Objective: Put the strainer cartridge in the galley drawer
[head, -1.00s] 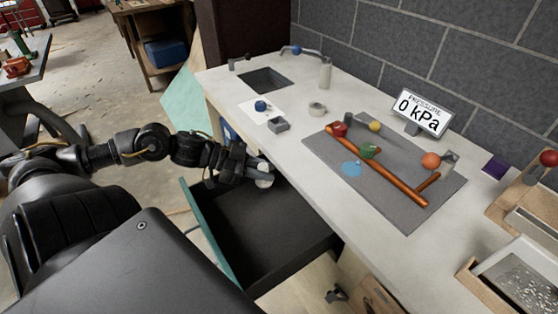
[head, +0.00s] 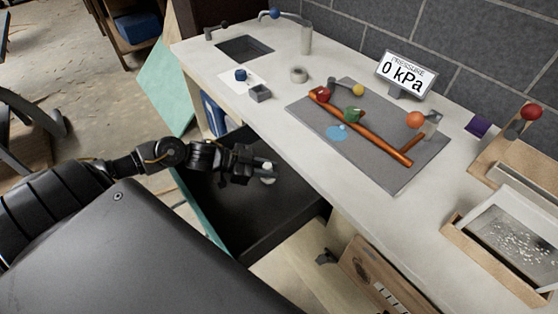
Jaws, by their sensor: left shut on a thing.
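The galley drawer (head: 262,225) is pulled out below the counter, with a dark inside and a teal front. My left gripper (head: 262,172) is over the drawer's inside and is shut on a small whitish cylinder, which looks like the strainer cartridge (head: 267,179). The gripper hides part of the cartridge. I cannot tell whether the cartridge touches the drawer's floor. My right gripper is not in view.
The counter (head: 300,150) edge runs close beside the drawer. On it are a sink (head: 245,48), a grey mat (head: 395,172) with copper pipe (head: 360,130) and colored valves, a pressure sign (head: 406,76) and a wooden tray (head: 500,258).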

